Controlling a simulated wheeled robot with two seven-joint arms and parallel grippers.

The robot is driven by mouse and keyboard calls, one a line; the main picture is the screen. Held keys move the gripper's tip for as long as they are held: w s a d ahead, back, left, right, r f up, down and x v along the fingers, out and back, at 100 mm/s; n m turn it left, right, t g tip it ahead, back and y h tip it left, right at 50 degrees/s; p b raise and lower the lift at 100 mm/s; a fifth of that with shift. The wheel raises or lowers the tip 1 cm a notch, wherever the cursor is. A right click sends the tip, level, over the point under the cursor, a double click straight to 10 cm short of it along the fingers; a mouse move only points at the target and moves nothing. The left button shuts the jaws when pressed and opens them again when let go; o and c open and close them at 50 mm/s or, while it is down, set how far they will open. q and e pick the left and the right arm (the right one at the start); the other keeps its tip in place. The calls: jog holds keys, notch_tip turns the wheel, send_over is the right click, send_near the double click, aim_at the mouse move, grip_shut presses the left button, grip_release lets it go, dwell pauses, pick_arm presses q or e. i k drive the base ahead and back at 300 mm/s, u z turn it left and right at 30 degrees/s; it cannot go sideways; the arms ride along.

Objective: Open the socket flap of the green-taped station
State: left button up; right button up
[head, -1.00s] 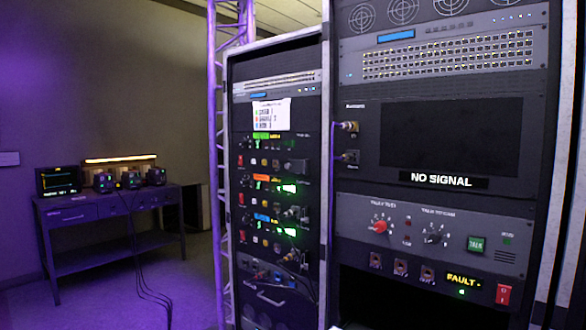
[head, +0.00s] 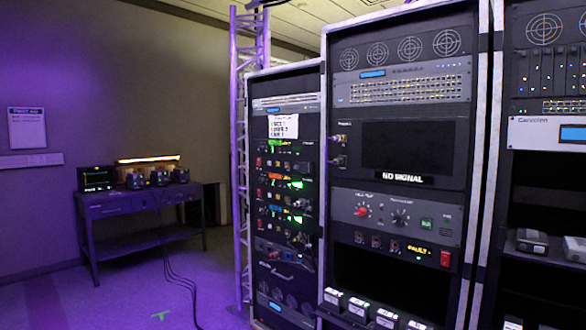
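The narrower rack (head: 285,225) at the centre holds a stack of similar units with coloured tape strips. The top unit carries a green tape strip (head: 275,146). Orange and blue strips mark the units below it. A red switch shows at the green-taped unit's left end, and a small dark fitting (head: 304,166) shows near its right end. It is too small to tell which part is the socket flap or whether it is open. Neither of my grippers is in view.
A wide rack (head: 400,173) with a "NO SIGNAL" screen stands to the right, with several small devices (head: 358,306) low in front. A workbench (head: 140,202) stands at the back left. Cables (head: 178,275) cross the floor near a green floor mark (head: 160,315). Left floor is mostly clear.

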aim_at(302, 167)
jog(key=u, duration=0.3)
jog(key=i, duration=1.9)
jog(key=u, duration=0.15)
